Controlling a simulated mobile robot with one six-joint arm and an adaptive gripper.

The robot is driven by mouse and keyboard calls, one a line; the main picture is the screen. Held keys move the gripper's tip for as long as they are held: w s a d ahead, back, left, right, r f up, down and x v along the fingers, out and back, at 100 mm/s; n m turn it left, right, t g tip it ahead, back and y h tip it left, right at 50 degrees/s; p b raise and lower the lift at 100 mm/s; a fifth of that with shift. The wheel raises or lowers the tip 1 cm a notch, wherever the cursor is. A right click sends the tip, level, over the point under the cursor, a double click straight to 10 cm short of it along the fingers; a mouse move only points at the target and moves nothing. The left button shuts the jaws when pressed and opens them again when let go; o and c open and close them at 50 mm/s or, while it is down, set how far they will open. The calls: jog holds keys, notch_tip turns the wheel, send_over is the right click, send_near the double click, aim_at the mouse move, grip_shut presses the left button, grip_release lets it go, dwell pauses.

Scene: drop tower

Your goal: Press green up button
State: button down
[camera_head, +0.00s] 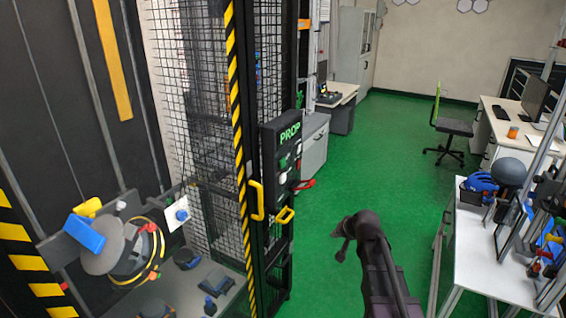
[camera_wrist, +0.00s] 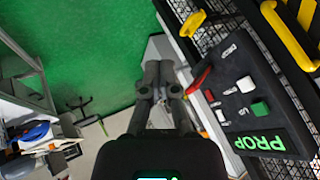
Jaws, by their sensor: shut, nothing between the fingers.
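A dark control box (camera_head: 283,146) with glowing green "PROP" letters is fixed to the black mesh cage. In the wrist view the box (camera_wrist: 268,78) is at the right, turned on its side, with the lettering at its lower end. A green button (camera_wrist: 260,108) sits on its face near the lettering, and it also shows as a small green spot in the head view (camera_head: 284,163). My gripper (camera_wrist: 160,66) is shut and empty, apart from the box and left of it in the wrist view. No up marking is legible on the button.
A red handle (camera_wrist: 199,79) sticks out beside the box. Yellow handles (camera_head: 257,200) are on the cage. A white table (camera_head: 488,255) with tools stands at the right. Green floor (camera_head: 365,150) lies open between the cage and that table.

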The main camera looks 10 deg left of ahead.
aim_at(283, 163)
jog(key=w+a+r+m+t, duration=0.1)
jog(key=w+a+r+t, duration=0.1)
jog(key=w, duration=0.4)
jog(key=w+a+r+m+t+y+p, duration=0.1)
jog(key=w+a+r+m+t, duration=0.1)
jog(key=w+r, duration=0.4)
jog(key=w+a+r+m+t+y+p, duration=0.1)
jog(key=w+a+r+m+t, duration=0.1)
jog(key=w+a+r+t, duration=0.1)
jog(key=w+a+r, duration=0.1)
jog(key=w+a, duration=0.1)
jog(key=w, duration=0.1)
jog(key=shift+a+r, duration=0.25)
jog(key=w+a, duration=0.3)
jog(key=a, duration=0.5)
jog(key=shift+a, duration=0.15)
jog(key=shift+a, duration=0.1)
dwell(0.8)
jog(key=shift+w+a, duration=0.15)
jog(key=shift+a, duration=0.1)
